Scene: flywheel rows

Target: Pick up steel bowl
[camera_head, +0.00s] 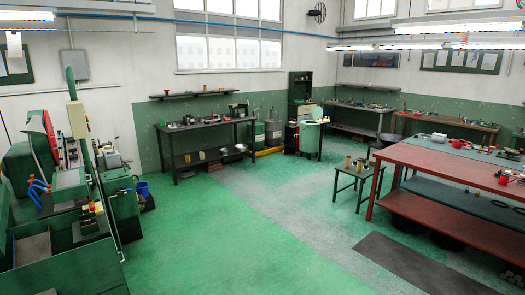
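Shiny metal shapes that look like steel bowls (240,148) sit low under the right part of the dark workbench (172,131) at the back wall. They are far off and small, so I cannot tell their number or exact support. Neither of my grippers is in view.
Green machines (120,200) stand along the left. A red-topped workbench (440,158) is on the right, with a small green stool-like table (358,175) beside it and a dark mat (425,268) in front. The green floor (215,225) in the middle is clear up to the dark workbench.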

